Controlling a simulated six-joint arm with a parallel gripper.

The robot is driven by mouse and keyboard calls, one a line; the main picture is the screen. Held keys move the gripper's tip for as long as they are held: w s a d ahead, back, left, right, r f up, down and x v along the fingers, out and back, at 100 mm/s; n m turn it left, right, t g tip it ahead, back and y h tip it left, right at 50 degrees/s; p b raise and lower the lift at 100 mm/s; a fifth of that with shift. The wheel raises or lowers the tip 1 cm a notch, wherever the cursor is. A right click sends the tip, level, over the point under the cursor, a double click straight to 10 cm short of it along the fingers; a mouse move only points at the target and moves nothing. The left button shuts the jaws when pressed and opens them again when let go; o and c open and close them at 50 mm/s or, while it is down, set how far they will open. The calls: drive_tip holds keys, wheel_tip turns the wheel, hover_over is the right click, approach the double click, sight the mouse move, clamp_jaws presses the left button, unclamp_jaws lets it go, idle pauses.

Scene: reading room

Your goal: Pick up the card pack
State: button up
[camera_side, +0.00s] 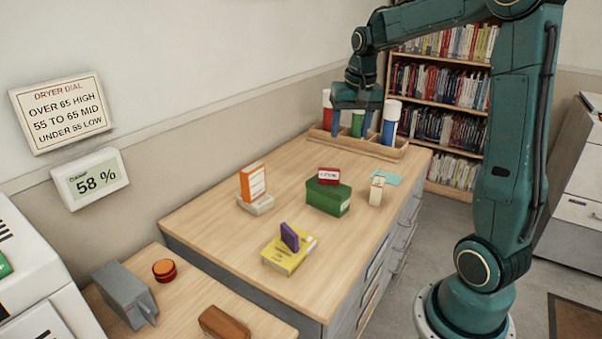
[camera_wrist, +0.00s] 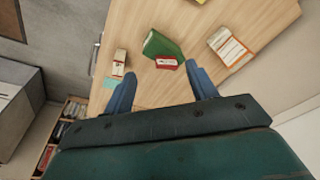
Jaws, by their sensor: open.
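Several small packs stand on the wooden counter (camera_side: 215,225), and I cannot tell by label which is the card pack. A red pack with a white label (camera_side: 329,176) (camera_wrist: 166,63) rests on a green box (camera_side: 325,202) (camera_wrist: 158,43). An orange-and-white pack (camera_side: 253,182) (camera_wrist: 232,48) stands on a pale block (camera_side: 257,206). A purple pack (camera_side: 290,237) stands on a yellow book (camera_side: 287,262). A cream pack (camera_side: 376,191) (camera_wrist: 119,63) stands by a teal card (camera_side: 388,177) (camera_wrist: 111,83). My gripper (camera_side: 357,103) (camera_wrist: 161,77) is open and empty, high above the counter's far end.
A wooden rack (camera_side: 385,152) with red, green and blue white-capped tubes stands at the counter's far end, near my gripper. A lower table holds a grey device (camera_side: 124,290), an orange round item (camera_side: 165,270) and a brown item (camera_side: 225,324). A bookshelf (camera_side: 440,95) stands behind.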

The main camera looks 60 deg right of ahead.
drive_tip(key=d+f+m+g, duration=0.1)
drive_tip(key=d+f+m, duration=0.15)
drive_tip(key=d, duration=0.25)
drive_tip(key=d+f+m, duration=0.1)
drive_tip(key=d+f, duration=0.2)
drive_tip(key=d, duration=0.2)
drive_tip(key=m+y, duration=0.1)
drive_tip(key=m, duration=0.2)
hover_over(379, 181)
wheel_tip(379, 181, down, 9)
drive_tip(key=shift+w+r+g, duration=0.15)
drive_tip(key=shift+r+g, duration=0.05)
drive_tip(key=shift+g, duration=0.2)
drive_tip(key=shift+f, duration=4.25)
drive_tip(key=shift+f, duration=2.6)
